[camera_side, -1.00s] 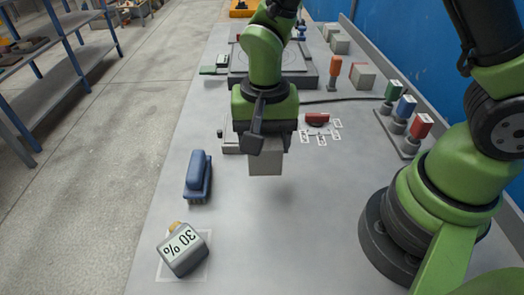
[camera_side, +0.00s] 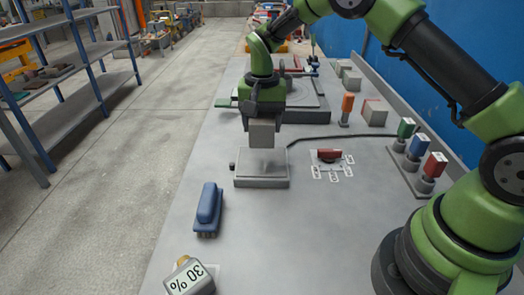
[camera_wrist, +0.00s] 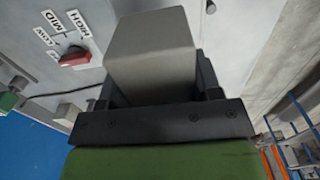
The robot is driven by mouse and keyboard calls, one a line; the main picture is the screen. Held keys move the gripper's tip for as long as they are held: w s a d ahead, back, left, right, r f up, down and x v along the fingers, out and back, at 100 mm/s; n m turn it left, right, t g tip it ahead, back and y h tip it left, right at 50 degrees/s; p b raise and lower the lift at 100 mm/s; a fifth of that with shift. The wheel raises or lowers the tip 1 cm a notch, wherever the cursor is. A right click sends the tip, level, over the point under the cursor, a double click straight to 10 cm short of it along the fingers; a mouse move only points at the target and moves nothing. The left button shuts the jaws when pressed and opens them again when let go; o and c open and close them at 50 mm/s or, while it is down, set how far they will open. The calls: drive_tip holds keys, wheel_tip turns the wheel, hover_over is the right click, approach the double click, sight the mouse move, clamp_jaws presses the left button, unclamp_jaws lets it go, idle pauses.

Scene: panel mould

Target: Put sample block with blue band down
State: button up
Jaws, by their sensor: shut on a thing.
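My gripper (camera_side: 263,118) is shut on a plain grey block (camera_side: 262,133), held upright with its lower end free. No blue band shows on the faces I can see; the jaws hide its upper part. In the side view the block hangs over a low grey plate (camera_side: 246,183) with a small dark knob on its left side. A gap seems to remain between block and plate. In the wrist view the block (camera_wrist: 155,50) fills the middle between the jaws and hides what lies beneath it.
A blue brush (camera_side: 207,208) lies front left of the plate. A red rotary knob (camera_side: 329,155) with labels is to the right. Green, blue and red-topped pieces (camera_side: 418,146) stand further right. A 30 % container (camera_side: 188,278) is at the front. A dark cable runs behind.

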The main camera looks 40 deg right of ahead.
wheel_tip(320, 180, down, 6)
drive_tip(key=shift+f, duration=0.25)
drive_tip(key=shift+f, duration=0.1)
drive_tip(key=o, duration=1.1)
